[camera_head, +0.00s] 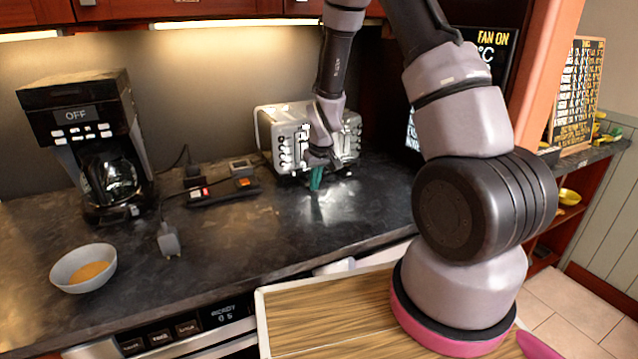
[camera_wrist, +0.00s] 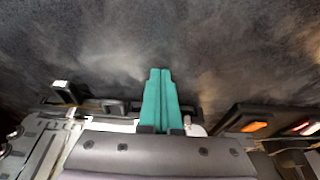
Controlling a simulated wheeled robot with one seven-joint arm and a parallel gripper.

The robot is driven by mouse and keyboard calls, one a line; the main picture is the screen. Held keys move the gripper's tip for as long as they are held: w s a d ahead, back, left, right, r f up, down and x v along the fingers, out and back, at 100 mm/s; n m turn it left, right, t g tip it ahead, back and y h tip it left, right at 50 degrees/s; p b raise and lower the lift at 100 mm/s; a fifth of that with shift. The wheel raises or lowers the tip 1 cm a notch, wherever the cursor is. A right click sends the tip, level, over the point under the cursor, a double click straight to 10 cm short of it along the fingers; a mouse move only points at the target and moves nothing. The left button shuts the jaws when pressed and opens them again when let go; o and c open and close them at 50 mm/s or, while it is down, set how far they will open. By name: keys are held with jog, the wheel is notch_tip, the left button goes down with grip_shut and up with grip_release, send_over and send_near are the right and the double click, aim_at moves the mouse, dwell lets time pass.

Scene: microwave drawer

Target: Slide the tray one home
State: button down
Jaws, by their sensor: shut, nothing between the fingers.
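My gripper (camera_head: 316,184) has teal fingers, pressed together and empty. It points down over the dark counter, in front of the silver toaster-like appliance (camera_head: 285,138) with knobs on its front. In the wrist view the teal fingertips (camera_wrist: 160,74) lie against the bare counter behind them, and part of the silver appliance (camera_wrist: 32,148) shows at lower left. A thin dark piece (camera_head: 343,173) sits low at the appliance's front, right of the fingers. I cannot tell whether it is the tray. My wrist hides much of the appliance's front.
A coffee maker (camera_head: 75,130) and a bowl of orange food (camera_head: 83,268) stand at left. A black holder (camera_head: 222,192) with red and orange pieces lies left of my gripper. A small grey item (camera_head: 168,241) lies nearer. The front middle counter is clear.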

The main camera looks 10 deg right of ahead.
jog(key=shift+w, duration=0.4)
jog(key=shift+w+a+r, duration=0.1)
jog(key=shift+w+a, duration=0.15)
jog(key=shift+w, duration=0.7)
jog(key=shift+w+r, duration=0.1)
jog(key=shift+w, duration=0.1)
jog(key=shift+r, duration=0.3)
jog(key=s+d+r+m+t, duration=0.1)
jog(key=s+r, duration=0.3)
jog(key=r, duration=0.5)
jog(key=s+d+r+m+y, duration=0.1)
jog(key=s+d+r, duration=0.1)
jog(key=s+r, duration=0.5)
jog(key=s+d+r+m+t, duration=0.1)
jog(key=s+r, duration=0.1)
jog(key=r, duration=0.9)
jog(key=s+r+m+t, duration=0.1)
jog(key=s+r, duration=0.3)
jog(key=s, duration=0.4)
jog(key=s+d+r+m, duration=0.1)
jog(key=s+r+m, duration=0.1)
jog(key=s+r, duration=0.3)
jog(key=s, duration=0.3)
jog(key=shift+d+t, duration=0.25)
jog(key=shift+t, duration=0.15)
